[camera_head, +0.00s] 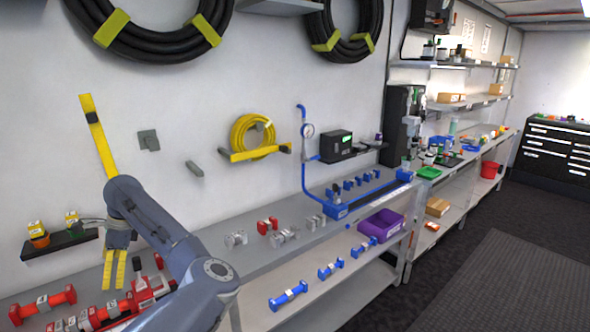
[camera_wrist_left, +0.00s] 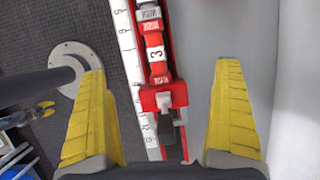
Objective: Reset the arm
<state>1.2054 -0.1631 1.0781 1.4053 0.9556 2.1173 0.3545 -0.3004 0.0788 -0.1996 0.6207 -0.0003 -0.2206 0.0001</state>
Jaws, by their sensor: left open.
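My left gripper (camera_head: 115,272) hangs down at the lower left of the head view, with its two yellow fingers apart and nothing between them. Its blue-grey arm link (camera_head: 160,225) crosses in front of the bench. Below the fingers is a red rail fixture (camera_head: 130,307) with numbered grey and red pieces, partly hidden by my arm. In the left wrist view the open left gripper (camera_wrist_left: 160,70) has the red fixture (camera_wrist_left: 157,97) lying between its fingers in the picture; contact cannot be made out. I do not see my right gripper clearly in either view.
The grey bench (camera_head: 262,257) runs along the wall. Blue fittings (camera_head: 288,295) lie on the lower shelf. A yellow wall bar (camera_head: 98,135) rises behind my arm. Dark floor is free at right.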

